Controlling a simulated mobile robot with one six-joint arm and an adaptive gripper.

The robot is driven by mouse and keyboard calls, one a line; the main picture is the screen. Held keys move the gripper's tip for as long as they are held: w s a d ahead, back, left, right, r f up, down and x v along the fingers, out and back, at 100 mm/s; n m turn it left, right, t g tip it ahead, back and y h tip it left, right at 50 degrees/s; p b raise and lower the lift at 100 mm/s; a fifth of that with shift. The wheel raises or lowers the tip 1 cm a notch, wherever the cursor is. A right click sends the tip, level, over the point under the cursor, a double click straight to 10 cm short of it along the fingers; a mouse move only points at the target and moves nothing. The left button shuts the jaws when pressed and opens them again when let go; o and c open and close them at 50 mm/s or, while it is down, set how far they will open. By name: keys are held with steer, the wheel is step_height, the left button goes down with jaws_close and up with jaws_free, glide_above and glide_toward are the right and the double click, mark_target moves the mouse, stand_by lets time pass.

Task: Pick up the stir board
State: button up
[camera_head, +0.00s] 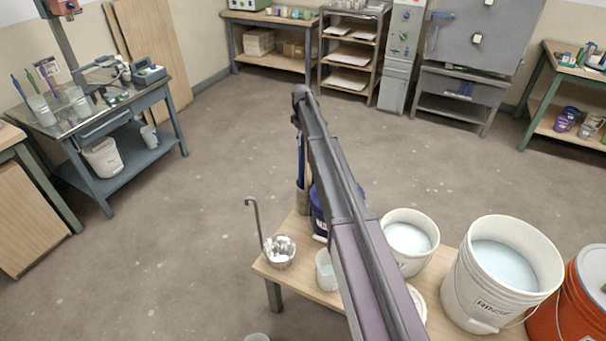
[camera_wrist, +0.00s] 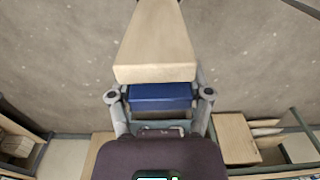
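The stir board has a pale wooden part (camera_wrist: 155,45) and a blue part (camera_wrist: 160,97) in the wrist view. My gripper (camera_wrist: 160,94) has one finger on each side of the blue part. In the head view a narrow blue and wooden strip (camera_head: 302,155) shows just left of my arm, above a metal can (camera_head: 303,200). My arm hides most of it and the gripper there, and I cannot tell whether its lower end is inside the can.
The wooden table (camera_head: 268,268) holds a wire cup of white pieces (camera_head: 280,253), a dark blue bucket (camera_head: 319,215), a small white cup (camera_head: 325,270), a white bucket (camera_head: 408,240) and a rinse bucket (camera_head: 490,290). An orange bucket (camera_head: 580,305) stands at right.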

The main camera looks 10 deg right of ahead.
steer(key=c, duration=0.4)
steer(key=shift+r, duration=0.15)
step_height(320, 180, up, 18)
steer(key=p, duration=1.8)
steer(key=w+a, duration=0.3)
steer(key=a, duration=0.2)
steer(key=w+a, duration=0.7)
steer(key=a, duration=0.2)
steer(key=shift+w+a+f, duration=0.2)
steer(key=shift+w+a, duration=0.1)
steer(key=shift+w, duration=0.05)
